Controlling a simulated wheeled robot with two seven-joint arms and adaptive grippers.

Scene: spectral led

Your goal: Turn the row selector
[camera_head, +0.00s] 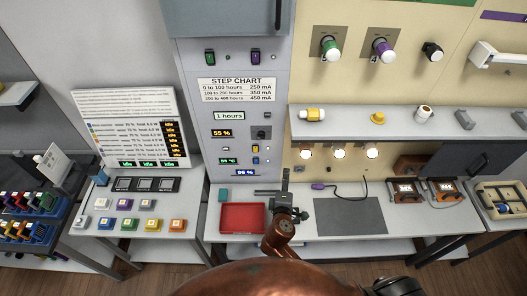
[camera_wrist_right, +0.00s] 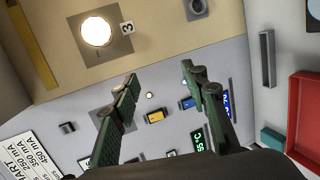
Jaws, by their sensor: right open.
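A black knob on a grey plate (camera_head: 264,133) sits on the right side of the grey cabinet front; it may be the row selector, but its label is not readable. In the right wrist view its plate (camera_wrist_right: 98,122) is largely hidden behind one finger. A yellow switch (camera_wrist_right: 155,116) and a blue one (camera_wrist_right: 187,103) are beside it on the panel. My right gripper (camera_wrist_right: 158,88) is open and empty, its fingers apart in front of this panel; no contact shows. In the head view the right gripper (camera_head: 284,193) is below the switches. My left gripper is not in view.
A red tray (camera_head: 243,218) lies on the bench left of my right arm, with a dark mat (camera_head: 350,215) to the right. A shelf (camera_head: 390,122) with small parts juts out above several lit round lamps. A sign board (camera_head: 130,125) stands left of the cabinet.

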